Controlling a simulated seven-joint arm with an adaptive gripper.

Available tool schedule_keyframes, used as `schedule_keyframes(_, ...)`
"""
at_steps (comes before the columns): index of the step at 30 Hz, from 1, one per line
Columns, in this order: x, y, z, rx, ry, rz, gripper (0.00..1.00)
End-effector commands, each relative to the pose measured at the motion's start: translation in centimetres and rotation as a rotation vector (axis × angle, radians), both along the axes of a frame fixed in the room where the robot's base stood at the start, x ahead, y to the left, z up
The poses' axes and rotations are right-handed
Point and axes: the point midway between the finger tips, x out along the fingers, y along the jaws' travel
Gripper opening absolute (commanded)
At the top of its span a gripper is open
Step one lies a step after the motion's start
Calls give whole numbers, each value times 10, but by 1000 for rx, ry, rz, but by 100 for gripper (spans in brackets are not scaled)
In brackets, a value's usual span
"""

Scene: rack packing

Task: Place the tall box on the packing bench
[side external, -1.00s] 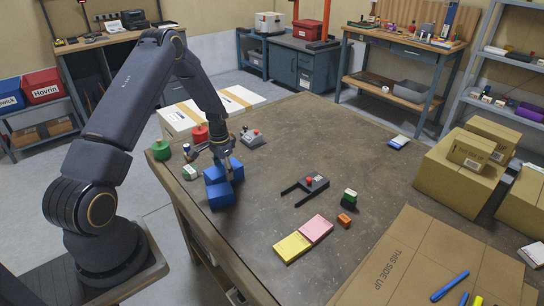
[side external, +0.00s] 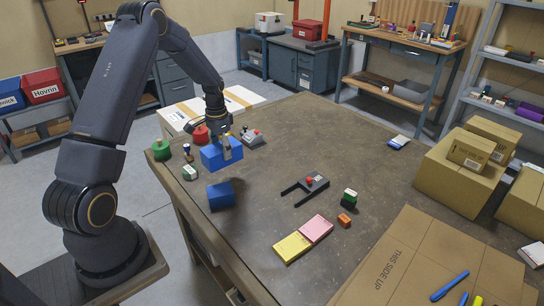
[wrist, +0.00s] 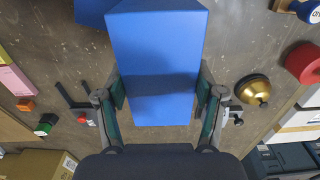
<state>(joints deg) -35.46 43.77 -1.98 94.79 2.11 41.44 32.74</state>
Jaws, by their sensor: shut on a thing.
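A long blue box (side external: 211,157) is in my gripper (side external: 228,149), held above the near left part of the bench top (side external: 265,215). In the wrist view the blue box (wrist: 155,55) lies between the two fingers of my gripper (wrist: 160,92), which press on its sides. A second blue box (side external: 221,196) rests on the bench just below and in front of the held one. Part of this second box (wrist: 92,10) shows at the top edge of the wrist view. The underside of the held box is hidden.
A red object (side external: 200,134), green cylinder (side external: 161,150) and grey device (side external: 251,137) stand near the held box. A black fork-shaped tool (side external: 308,187), pink pad (side external: 316,229) and yellow pad (side external: 292,247) lie mid-bench. Cardboard boxes (side external: 456,178) stand right. The bench's far middle is clear.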

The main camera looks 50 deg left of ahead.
Motion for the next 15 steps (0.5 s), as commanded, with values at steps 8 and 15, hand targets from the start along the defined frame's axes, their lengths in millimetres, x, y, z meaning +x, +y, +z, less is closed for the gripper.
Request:
schedule_keyframes(8,36,-69,35,0,-2,-165,12)
schedule_keyframes(15,35,-191,61,0,-2,-270,12)
